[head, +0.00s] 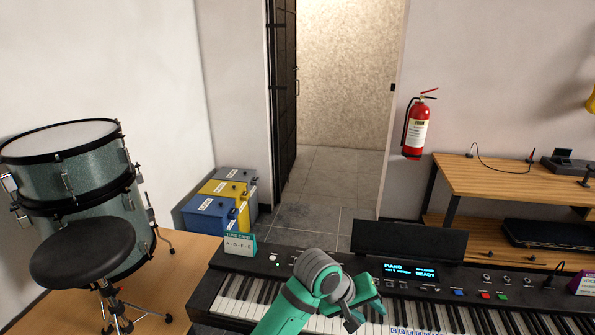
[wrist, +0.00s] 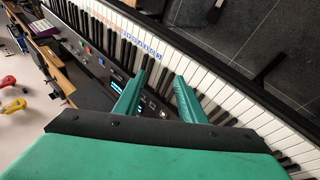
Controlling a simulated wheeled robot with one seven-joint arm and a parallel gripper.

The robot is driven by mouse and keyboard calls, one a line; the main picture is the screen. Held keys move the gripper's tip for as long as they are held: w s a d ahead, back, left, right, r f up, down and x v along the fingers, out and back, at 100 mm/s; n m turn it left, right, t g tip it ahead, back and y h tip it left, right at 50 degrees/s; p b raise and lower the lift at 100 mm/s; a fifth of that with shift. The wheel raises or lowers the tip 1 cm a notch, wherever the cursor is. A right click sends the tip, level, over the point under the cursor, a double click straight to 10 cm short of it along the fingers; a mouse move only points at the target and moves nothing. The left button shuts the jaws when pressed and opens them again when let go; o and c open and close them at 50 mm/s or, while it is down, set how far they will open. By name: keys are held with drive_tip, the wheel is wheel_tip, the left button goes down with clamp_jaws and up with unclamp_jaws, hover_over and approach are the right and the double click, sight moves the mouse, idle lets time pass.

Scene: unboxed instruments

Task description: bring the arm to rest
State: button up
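My arm reaches in from the bottom of the head view over the piano keyboard (head: 450,318). My gripper (head: 366,314) hangs above the keys near the middle of the keyboard. In the wrist view the two green fingers of my gripper (wrist: 159,84) stand apart, with nothing held between them. Piano keys (wrist: 215,90) show beyond and between the fingers. I cannot tell the exact gap between the fingertips and the keys.
A drum (head: 65,150) and black stool (head: 82,250) stand left. Colored boxes (head: 212,214) are behind. A wooden desk (head: 500,178) stands right. The doorway floor is clear.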

drive_tip(key=d+n+t+h, duration=0.2)
drive_tip(key=d+t+h, duration=0.35)
drive_tip(key=d, duration=0.45)
drive_tip(key=s+a+f+n+t+y, duration=0.25)
drive_tip(key=s+a+f+y, duration=0.25)
drive_tip(key=s+a+f, duration=0.3)
drive_tip(key=s+a+f+n+t+y, duration=0.2)
drive_tip(key=s+a+f+t+y, duration=0.2)
drive_tip(key=s+a+f, duration=0.45)
drive_tip(key=s+a+r+m+y, duration=0.1)
drive_tip(key=s+a+r+m, duration=0.1)
drive_tip(key=s, duration=0.5)
drive_tip(key=s+a+r+m+y, duration=0.1)
drive_tip(key=s+a+r+m, duration=0.1)
drive_tip(key=s+a, duration=0.3)
drive_tip(key=s+a+r+m+y, duration=0.1)
drive_tip(key=s+a+r+m, duration=0.1)
drive_tip(key=s, duration=0.8)
drive_tip(key=shift+a+m+t, duration=0.4)
drive_tip(key=shift+a+m, duration=0.15)
drive_tip(key=shift+a, duration=0.45)
